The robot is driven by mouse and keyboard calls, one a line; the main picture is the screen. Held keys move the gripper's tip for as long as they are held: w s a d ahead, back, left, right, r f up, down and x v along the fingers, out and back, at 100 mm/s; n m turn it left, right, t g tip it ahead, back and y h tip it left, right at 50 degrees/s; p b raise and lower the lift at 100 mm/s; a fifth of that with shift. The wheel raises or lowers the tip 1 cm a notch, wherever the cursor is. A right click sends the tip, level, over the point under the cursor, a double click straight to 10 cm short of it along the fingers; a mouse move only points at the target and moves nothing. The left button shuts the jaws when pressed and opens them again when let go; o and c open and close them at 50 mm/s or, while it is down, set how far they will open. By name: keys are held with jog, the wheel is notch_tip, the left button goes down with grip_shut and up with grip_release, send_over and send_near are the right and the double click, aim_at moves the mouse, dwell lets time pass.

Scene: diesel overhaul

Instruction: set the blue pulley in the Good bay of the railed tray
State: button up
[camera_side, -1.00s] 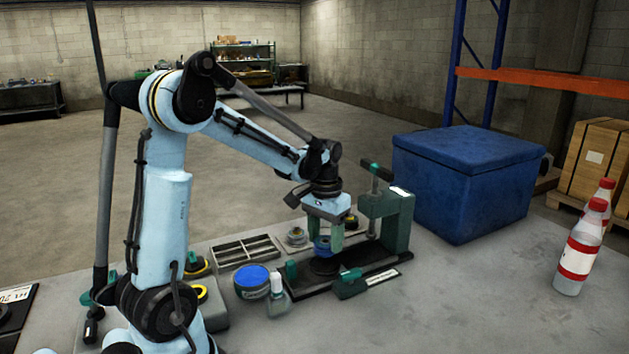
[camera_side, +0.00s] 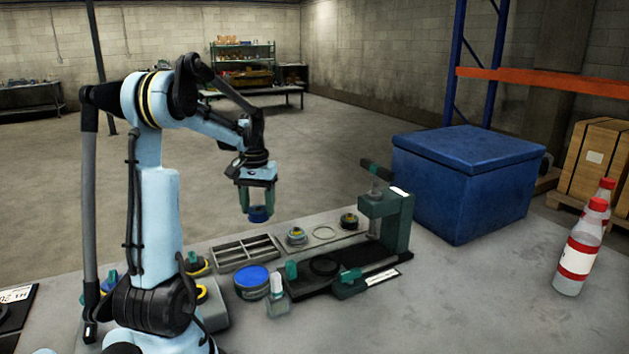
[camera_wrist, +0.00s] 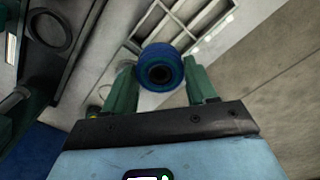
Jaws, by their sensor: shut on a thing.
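The blue pulley (camera_side: 259,214) is held between the green fingers of my gripper (camera_side: 257,204), in the air in front of the bench's far edge in the side view. In the wrist view the pulley (camera_wrist: 161,68) shows its dark bore, with my gripper's fingers (camera_wrist: 162,85) on either side of it. The railed tray (camera_side: 246,253) lies on the bench below, with several bays that look empty. The tray (camera_wrist: 166,22) shows partly behind the pulley in the wrist view. I cannot read any bay label.
A green press-like fixture (camera_side: 388,222) with a dark base stands right of the tray. A blue-lidded tin (camera_side: 252,281) and a small bottle (camera_side: 278,296) stand in front of the tray. Small parts (camera_side: 297,236) lie beside it. A blue crate (camera_side: 465,185) stands at the right.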

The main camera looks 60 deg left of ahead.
jog(key=shift+s+a+f, duration=0.1)
jog(key=shift+s+a, duration=0.1)
jog(key=shift+f, duration=3.1)
jog(key=shift+f, duration=0.35)
jog(key=shift+f, duration=0.35)
jog(key=shift+f, duration=0.3)
jog(key=o, duration=1.4)
